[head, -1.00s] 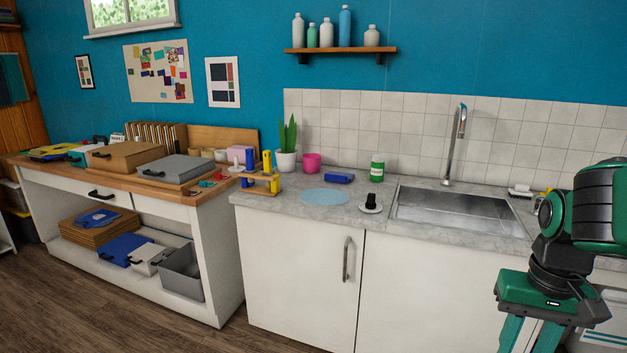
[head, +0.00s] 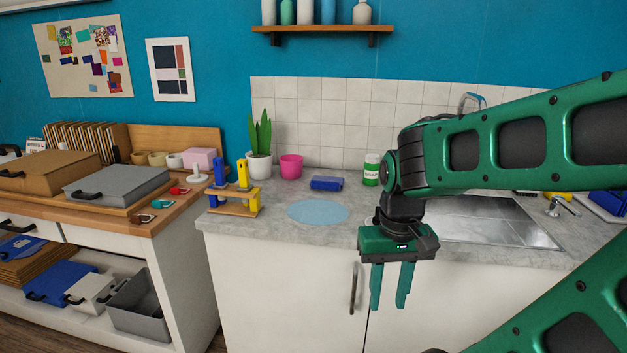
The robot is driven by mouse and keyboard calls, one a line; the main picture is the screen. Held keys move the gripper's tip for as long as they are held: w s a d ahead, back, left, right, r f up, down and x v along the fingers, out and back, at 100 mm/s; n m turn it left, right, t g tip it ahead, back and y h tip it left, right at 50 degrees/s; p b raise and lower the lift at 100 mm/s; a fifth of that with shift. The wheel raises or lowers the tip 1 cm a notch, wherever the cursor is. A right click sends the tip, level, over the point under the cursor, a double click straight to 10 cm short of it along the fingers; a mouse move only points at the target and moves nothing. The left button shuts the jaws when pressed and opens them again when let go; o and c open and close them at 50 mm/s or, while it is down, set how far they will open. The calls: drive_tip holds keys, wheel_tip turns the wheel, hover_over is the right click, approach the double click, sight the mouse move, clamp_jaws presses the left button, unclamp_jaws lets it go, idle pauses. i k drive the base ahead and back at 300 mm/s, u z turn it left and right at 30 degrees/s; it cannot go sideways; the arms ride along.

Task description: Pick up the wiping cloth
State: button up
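A small dark blue folded block (head: 327,183), which looks like the wiping cloth, lies on the grey counter behind a flat light blue round patch (head: 318,211). I cannot tell if the patch is a mat, a spill or a cloth. My gripper (head: 389,306) points down in front of the counter's front edge, to the right of and nearer than both. Its two green fingers are apart with nothing between them.
A wooden rack (head: 236,207) with blue and yellow tools stands at the left. The sink (head: 490,222) is to the right, partly behind my arm.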

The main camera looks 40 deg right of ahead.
sight(329, 183)
drive_tip(key=z, duration=0.45)
drive_tip(key=i, duration=0.9)
drive_tip(key=z, duration=0.8)
drive_tip(key=i, duration=0.25)
drive_tip(key=z, duration=0.2)
